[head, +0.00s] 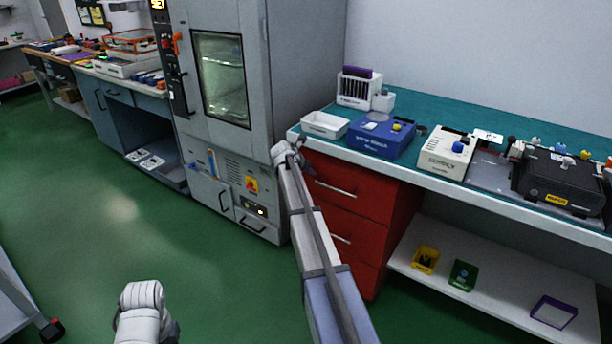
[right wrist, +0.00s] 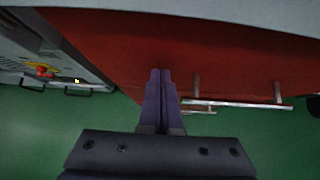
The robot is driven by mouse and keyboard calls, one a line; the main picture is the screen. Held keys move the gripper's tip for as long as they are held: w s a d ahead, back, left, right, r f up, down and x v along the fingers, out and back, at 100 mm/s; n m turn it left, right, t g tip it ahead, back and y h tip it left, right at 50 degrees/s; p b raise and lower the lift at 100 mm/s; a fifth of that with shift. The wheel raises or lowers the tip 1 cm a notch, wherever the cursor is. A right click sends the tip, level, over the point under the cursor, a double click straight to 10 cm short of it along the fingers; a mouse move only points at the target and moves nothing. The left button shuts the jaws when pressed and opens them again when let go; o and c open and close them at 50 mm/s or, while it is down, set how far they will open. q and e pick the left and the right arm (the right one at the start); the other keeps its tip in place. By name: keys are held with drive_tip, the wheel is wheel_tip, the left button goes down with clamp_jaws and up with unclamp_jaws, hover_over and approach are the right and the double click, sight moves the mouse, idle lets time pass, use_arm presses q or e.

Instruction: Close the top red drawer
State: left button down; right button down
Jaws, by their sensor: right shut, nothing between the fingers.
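The red drawer cabinet (head: 393,210) stands under the left end of the teal-topped bench. Its top red drawer (head: 350,173) has a silver bar handle (head: 336,188) and looks flush or nearly flush with the front; I cannot tell if a small gap is left. My right gripper (head: 294,151) is at the upper left of that drawer front, partly hidden by its own arm. In the right wrist view its fingers (right wrist: 160,76) are together and empty, pointing at the red front, left of the handle (right wrist: 238,104). Contact is unclear. My left gripper is out of view.
A tall grey oven cabinet (head: 300,70) stands just left of the drawers. The bench top holds a white tray (head: 325,123), a blue box (head: 381,136) and several devices. A low shelf (head: 490,290) lies right of the drawers. Green floor (head: 90,220) is clear in front.

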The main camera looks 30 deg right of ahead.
drive_tip(key=shift+w+d+r, duration=0.1)
drive_tip(key=shift+w+d, duration=0.1)
drive_tip(key=shift+d, duration=0.1)
drive_tip(key=s+a+r+p, duration=0.4)
drive_tip(key=a+r+p, duration=0.3)
drive_tip(key=a, duration=0.4)
drive_tip(key=shift+s, duration=0.3)
drive_tip(key=shift+f, duration=0.1)
